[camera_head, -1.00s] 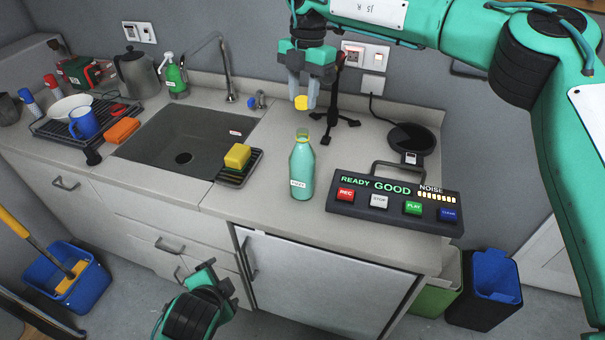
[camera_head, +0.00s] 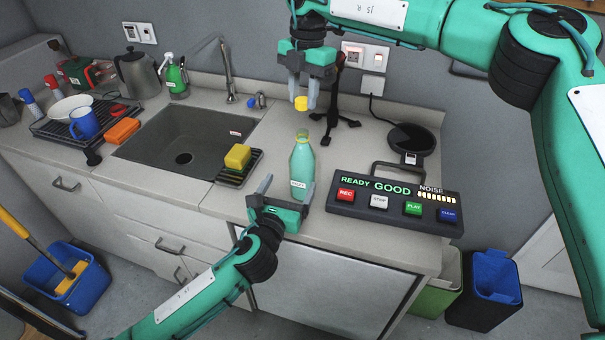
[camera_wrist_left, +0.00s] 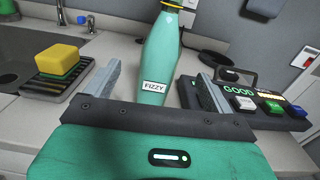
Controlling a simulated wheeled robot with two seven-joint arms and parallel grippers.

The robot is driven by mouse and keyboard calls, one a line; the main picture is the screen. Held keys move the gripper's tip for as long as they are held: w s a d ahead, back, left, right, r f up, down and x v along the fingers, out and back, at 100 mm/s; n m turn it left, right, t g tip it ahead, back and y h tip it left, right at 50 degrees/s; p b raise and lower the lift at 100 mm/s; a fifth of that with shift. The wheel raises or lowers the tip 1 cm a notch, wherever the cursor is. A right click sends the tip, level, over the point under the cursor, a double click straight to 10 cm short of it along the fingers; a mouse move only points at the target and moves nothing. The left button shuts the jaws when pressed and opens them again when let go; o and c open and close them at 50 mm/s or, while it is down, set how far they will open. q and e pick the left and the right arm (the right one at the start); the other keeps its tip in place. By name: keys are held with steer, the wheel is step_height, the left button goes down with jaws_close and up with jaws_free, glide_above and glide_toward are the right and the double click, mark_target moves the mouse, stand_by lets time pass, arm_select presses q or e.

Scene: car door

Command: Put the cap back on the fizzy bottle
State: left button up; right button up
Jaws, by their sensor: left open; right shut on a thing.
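The fizzy bottle (camera_head: 302,162) stands upright on the counter, teal with a white label. It also shows in the left wrist view (camera_wrist_left: 160,62), where the label reads FIZZY. My right gripper (camera_head: 302,98) is shut on the yellow cap (camera_head: 301,103) and holds it above and behind the bottle's neck, apart from it. My left gripper (camera_head: 286,192) is open, with its fingers on either side of the bottle's lower part. In the left wrist view the bottle is between the two fingers (camera_wrist_left: 156,85), with gaps on both sides.
A recorder box (camera_head: 395,202) with READY and GOOD lights stands right of the bottle. A sponge (camera_head: 237,156) on a black tray lies to the left, beside the sink (camera_head: 180,145). A black stand (camera_head: 338,115) is behind the bottle.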

arm_select(q)
steer(key=shift+d+r, duration=0.1)
stand_by(0.3)
steer(key=x, duration=1.2)
steer(key=shift+c, duration=0.5)
steer(key=c, duration=1.4)
arm_select(e)
glide_above(302, 132)
steer(key=shift+w+d+f, duration=0.1)
steer(key=shift+f, duration=2.35)
steer(key=shift+f, duration=0.85)
